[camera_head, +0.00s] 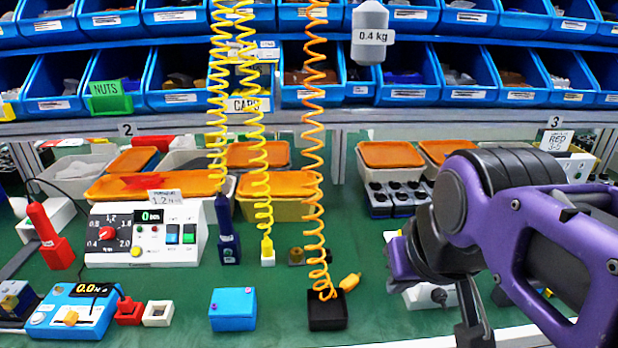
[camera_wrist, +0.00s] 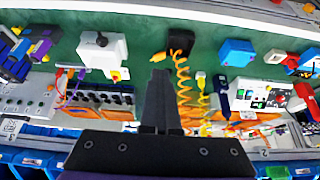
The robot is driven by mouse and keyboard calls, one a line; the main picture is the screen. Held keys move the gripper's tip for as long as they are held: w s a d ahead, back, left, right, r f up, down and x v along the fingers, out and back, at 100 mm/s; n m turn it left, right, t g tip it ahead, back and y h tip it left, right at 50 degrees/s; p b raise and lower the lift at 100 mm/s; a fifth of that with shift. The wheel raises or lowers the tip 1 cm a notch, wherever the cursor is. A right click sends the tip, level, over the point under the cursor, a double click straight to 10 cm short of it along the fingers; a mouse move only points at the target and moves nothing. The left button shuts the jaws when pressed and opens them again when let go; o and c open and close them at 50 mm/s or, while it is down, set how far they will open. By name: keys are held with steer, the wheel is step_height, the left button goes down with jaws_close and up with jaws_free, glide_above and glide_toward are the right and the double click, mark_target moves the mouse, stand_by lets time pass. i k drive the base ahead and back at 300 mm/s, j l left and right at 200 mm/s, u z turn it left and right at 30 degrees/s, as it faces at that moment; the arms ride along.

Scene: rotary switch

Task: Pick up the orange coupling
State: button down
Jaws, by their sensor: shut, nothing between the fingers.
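The small orange-yellow coupling (camera_head: 350,282) shows in the head view beside the black block (camera_head: 327,311), at the lower end of the orange coiled hose (camera_head: 314,130). In the wrist view, the coupling (camera_wrist: 158,57) is just beyond my fingertips, left of the black block (camera_wrist: 180,42). My gripper (camera_wrist: 160,78) has its dark fingers together and empty. The fingers point toward the bench near the coupling, apart from it as far as I can tell. In the head view my purple arm comes in from the right, and the wrist partly hides the bench there.
Two yellow coiled hoses (camera_head: 258,150) hang left of the orange one. A blue box (camera_head: 232,309) and a white control unit (camera_head: 146,233) stand to the left. A white switch box (camera_wrist: 102,48) is left of my fingers in the wrist view. Lidded bins line the back.

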mark_target(351, 281)
steer(key=k, duration=0.55)
steer(key=k+z, duration=0.1)
steer(key=z, duration=1.05)
steer(key=k+j+z, duration=0.5)
steer(key=k, duration=0.5)
steer(key=z, duration=0.15)
steer(key=i+j+u, duration=0.15)
steer(key=i, duration=0.3)
